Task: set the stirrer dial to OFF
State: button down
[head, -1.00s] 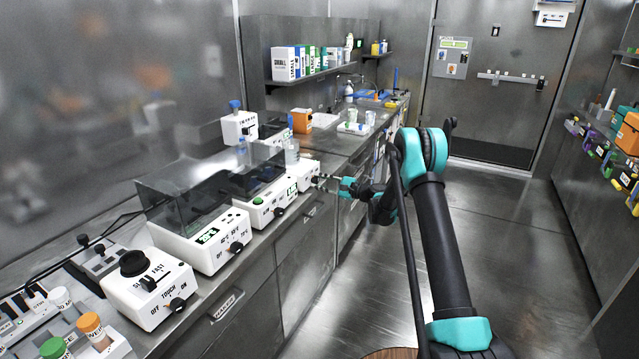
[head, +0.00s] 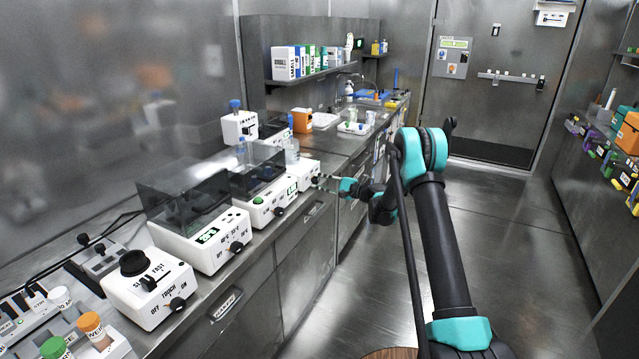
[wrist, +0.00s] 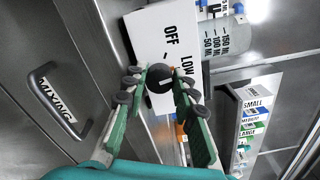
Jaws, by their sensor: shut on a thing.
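The stirrer (head: 306,172) is a white box on the left counter, with a glass beaker (head: 291,152) on top. Its dark round dial (wrist: 158,79) is on the front face in the wrist view, near the printed words OFF and LOW. A short dark mark shows on the face between the dial and these words. My gripper (wrist: 158,76) is shut on the dial, one finger on each side. In the head view my gripper (head: 325,179) is at the stirrer's front. The fingertips partly hide the dial, so its exact setting is unclear.
White devices with clear dark lids (head: 205,222) stand nearer along the counter. A mixer box (head: 150,287) with a SLOW/FAST knob is closer still. A drawer handle marked MIXING (wrist: 57,101) is beside my gripper. The floor (head: 510,260) on the right is clear.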

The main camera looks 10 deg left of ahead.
jog(key=c, duration=1.2)
grip_release()
jog(key=shift+d, duration=0.15)
jog(key=v, duration=0.7)
jog(key=shift+s+d, duration=0.2)
jog(key=shift+d, duration=0.15)
jog(key=shift+d, duration=0.1)
